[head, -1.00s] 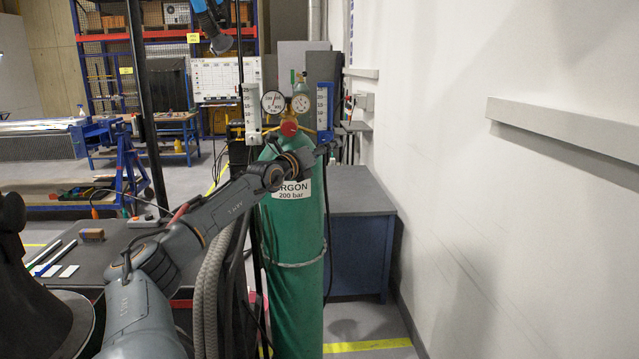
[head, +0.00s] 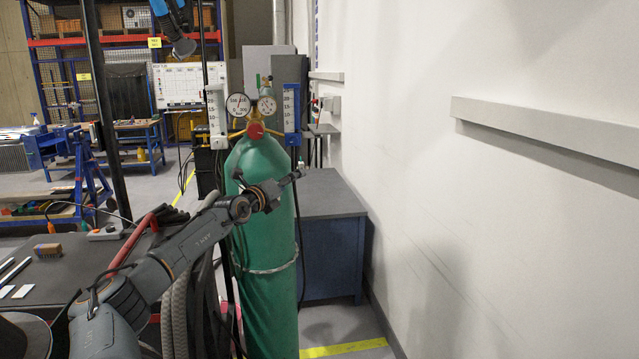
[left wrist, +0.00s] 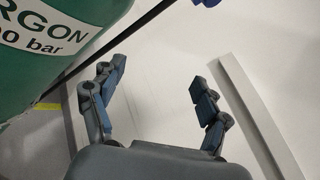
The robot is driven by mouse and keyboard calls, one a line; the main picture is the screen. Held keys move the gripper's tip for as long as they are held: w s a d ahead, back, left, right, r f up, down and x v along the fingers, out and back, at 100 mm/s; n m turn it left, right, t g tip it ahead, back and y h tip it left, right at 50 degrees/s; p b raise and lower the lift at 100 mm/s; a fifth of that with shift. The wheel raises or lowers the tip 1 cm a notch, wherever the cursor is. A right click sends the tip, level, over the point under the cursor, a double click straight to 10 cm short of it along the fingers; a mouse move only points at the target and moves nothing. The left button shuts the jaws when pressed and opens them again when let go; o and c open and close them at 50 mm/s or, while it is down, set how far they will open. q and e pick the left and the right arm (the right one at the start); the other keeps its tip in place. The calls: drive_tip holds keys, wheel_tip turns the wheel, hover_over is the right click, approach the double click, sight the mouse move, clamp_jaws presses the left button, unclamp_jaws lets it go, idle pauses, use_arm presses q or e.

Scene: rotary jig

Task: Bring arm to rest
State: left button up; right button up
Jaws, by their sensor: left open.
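My left arm reaches in from the lower left in the head view. Its gripper (head: 290,180) is in front of the green argon cylinder (head: 268,315), at the height of its upper body, with the tips at its right edge. In the left wrist view the gripper (left wrist: 158,74) is open, its two fingers wide apart with nothing between them. The cylinder (left wrist: 60,75) with its label is at the upper left there, beside the fingers. In the head view the arm hides the label.
Gauges (head: 252,105) and a red knob (head: 255,130) top the cylinder. A blue cabinet (head: 332,255) stands behind it. A white wall with a ledge (head: 545,130) runs along the right. A dark table (head: 70,275) holding a brush (head: 47,250) is at left.

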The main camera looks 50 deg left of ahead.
use_arm(q)
drive_tip(key=s+d+f+n+g+b, duration=0.1)
drive_tip(key=s+d+f+n+g, duration=0.15)
drive_tip(key=f, duration=1.05)
drive_tip(key=s+d+f+n+g, duration=0.15)
drive_tip(key=f+n, duration=0.25)
drive_tip(key=f, duration=1)
drive_tip(key=s+d+f+n+g+b, duration=0.1)
drive_tip(key=s+f+n, duration=0.2)
drive_tip(key=f, duration=1)
drive_tip(key=s+d+f+n+g, duration=0.1)
drive_tip(key=s+d+f+n, duration=0.2)
drive_tip(key=f, duration=0.5)
drive_tip(key=s+d+f+n+g, duration=0.1)
drive_tip(key=s+d+f, duration=0.35)
drive_tip(key=f, duration=0.35)
drive_tip(key=s+d+f+n+g+h+b, duration=0.25)
drive_tip(key=s+d+f+n+g, duration=0.25)
drive_tip(key=s+d+f, duration=1.35)
drive_tip(key=s+d+f+n+g+h, duration=0.1)
drive_tip(key=s+d+f+g, duration=0.1)
drive_tip(key=s+d+f, duration=0.3)
drive_tip(key=s+d+f+n+g+h, duration=0.2)
drive_tip(key=s+d+f, duration=0.3)
drive_tip(key=s+d, duration=0.6)
drive_tip(key=d, duration=0.4)
drive_tip(key=shift+s+d, duration=0.15)
drive_tip(key=shift+s, duration=0.2)
drive_tip(key=shift+n, duration=0.25)
